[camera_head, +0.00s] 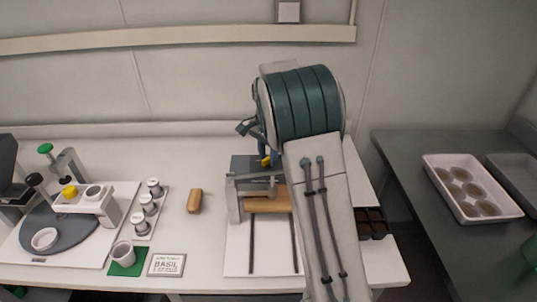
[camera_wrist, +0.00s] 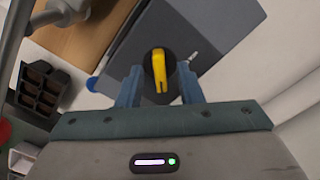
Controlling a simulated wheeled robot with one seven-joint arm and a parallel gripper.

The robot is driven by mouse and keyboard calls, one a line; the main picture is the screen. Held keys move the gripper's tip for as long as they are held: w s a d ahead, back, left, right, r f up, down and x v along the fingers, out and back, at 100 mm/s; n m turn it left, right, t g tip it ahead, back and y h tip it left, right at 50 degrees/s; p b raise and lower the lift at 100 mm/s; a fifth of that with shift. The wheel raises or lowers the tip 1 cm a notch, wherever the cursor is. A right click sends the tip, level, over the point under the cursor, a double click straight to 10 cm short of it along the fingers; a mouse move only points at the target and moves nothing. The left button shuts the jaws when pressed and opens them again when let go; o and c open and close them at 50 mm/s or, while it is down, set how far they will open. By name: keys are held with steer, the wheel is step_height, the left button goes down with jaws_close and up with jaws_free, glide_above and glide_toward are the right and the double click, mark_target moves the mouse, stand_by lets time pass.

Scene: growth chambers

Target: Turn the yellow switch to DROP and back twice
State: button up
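The yellow switch (camera_wrist: 159,68) is a lever on a dark round base, on the face of a dark grey box (camera_wrist: 222,38). In the wrist view its lever runs nearly up and down the picture, tilted slightly. A small pale marking beside it is too small to read. In the head view the switch (camera_head: 266,161) shows just below my fingers, on the grey box (camera_head: 243,164). My gripper (camera_wrist: 159,82) is open, with one blue finger on each side of the lever and a gap on both sides. My arm hides part of the box in the head view.
A dark compartment tray (camera_head: 372,222) is right of my arm. A brown block (camera_head: 195,201), small jars and a BASIL SEEDS card (camera_head: 166,265) lie left.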

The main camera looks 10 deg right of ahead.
mark_target(268, 158)
step_height(268, 158, up, 14)
steer(key=b, duration=0.1)
stand_by(0.5)
